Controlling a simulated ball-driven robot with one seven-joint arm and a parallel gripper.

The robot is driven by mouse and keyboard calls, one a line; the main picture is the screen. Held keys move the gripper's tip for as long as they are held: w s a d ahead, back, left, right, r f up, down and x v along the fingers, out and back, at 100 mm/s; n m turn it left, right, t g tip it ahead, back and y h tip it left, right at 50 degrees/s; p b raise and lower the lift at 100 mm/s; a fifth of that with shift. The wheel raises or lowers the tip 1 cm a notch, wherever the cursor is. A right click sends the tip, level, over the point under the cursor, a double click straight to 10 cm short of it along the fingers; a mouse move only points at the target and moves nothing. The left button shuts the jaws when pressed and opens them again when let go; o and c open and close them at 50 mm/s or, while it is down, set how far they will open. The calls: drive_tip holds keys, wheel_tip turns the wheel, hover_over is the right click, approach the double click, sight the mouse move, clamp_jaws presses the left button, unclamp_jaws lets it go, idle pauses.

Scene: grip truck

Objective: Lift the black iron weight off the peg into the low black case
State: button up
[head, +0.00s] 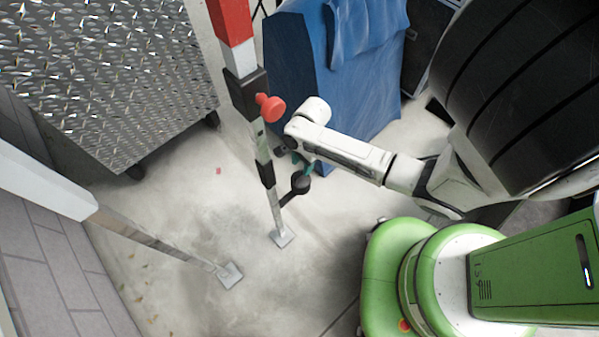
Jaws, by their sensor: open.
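The black iron weight (301,184) is a small dark round shape beside the lower part of an upright metal post (275,205). It appears to sit on a short dark peg (287,200) that juts from the post. My gripper (306,168) is open and points down just above the weight, close to the post. The fingers are small and partly hidden by the wrist, so I cannot tell whether they touch the weight. Dark casing (426,45) stands behind the blue-covered object at upper right. I cannot tell whether it is the low black case.
A red knob (270,107) sticks out from the post near my wrist. A blue-covered object (300,60) stands behind my arm. A diamond-plate metal case (100,80) on wheels fills the upper left. A second post (150,240) stands at left. The floor between the posts is clear.

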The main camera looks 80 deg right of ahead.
sight(301, 172)
drive_tip(key=f, duration=0.3)
drive_tip(key=f+b, duration=0.1)
drive_tip(key=f, duration=0.1)
drive_tip(key=shift+w+a+f, duration=0.1)
drive_tip(key=shift+a+f, duration=0.2)
clamp_jaws()
drive_tip(key=shift+w+r, duration=0.1)
drive_tip(key=shift+r, duration=0.05)
idle(1.1)
